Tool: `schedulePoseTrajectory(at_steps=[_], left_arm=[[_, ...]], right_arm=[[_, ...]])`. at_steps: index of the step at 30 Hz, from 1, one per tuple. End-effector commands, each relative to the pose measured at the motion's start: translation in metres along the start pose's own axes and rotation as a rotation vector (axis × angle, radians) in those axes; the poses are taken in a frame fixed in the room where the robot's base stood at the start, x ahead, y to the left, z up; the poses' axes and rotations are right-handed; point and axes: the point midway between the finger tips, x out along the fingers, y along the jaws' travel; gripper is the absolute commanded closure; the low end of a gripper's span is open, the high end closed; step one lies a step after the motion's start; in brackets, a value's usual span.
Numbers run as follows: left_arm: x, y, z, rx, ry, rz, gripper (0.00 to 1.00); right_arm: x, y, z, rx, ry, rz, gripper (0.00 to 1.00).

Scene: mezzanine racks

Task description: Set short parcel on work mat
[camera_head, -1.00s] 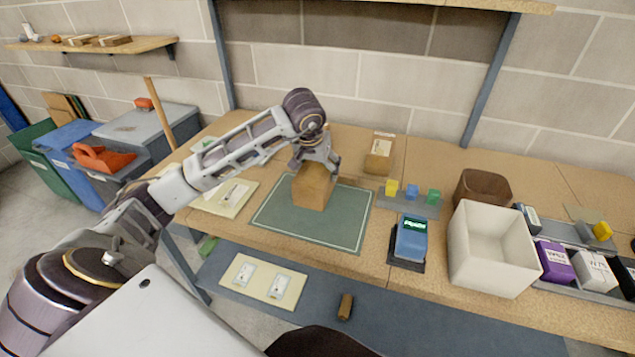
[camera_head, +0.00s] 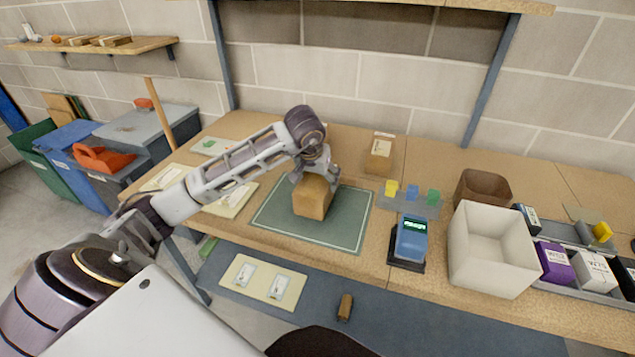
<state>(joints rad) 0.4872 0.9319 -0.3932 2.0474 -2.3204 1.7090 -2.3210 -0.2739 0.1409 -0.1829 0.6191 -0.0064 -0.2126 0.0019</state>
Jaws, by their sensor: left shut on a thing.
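The short parcel, a brown cardboard box (camera_head: 311,200), is at the middle of the green work mat (camera_head: 345,236). It looks upright, and its lower edge appears on or just above the mat; I cannot tell which. My left gripper (camera_head: 314,180) is shut on the parcel's top from above, and its fingers cover part of the upper faces. The mat has a pale border line and lies flat on the wooden bench. My right gripper does not show.
A taller parcel with a label (camera_head: 379,155) stands behind the mat. Right of the mat are a tray of coloured blocks (camera_head: 411,203), a blue scanner device (camera_head: 411,238), a white bin (camera_head: 490,255) and a brown bin (camera_head: 484,188). Pale boards (camera_head: 232,200) lie to the left.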

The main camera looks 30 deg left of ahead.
Motion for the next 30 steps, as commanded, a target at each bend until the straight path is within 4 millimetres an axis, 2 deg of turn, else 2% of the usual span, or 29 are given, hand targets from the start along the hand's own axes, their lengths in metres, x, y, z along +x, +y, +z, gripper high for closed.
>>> schedulePoseTrajectory(at_steps=[6,12,24,25,30], left_arm=[[0.011,0.0,0.004,0.0,0.004,0.001,0.66],[0.013,0.0,0.005,0.0,0.005,0.001,0.66],[0.016,0.0,0.006,0.0,0.004,0.001,0.66],[0.017,0.0,0.007,0.0,0.001,0.0,0.19],[0.016,0.0,0.007,0.0,0.001,0.0,0.0]], right_arm=[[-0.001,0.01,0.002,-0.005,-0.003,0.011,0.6],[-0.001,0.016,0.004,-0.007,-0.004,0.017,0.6],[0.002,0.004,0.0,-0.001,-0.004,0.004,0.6],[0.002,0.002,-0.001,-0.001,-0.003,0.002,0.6],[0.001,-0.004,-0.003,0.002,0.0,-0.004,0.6]])
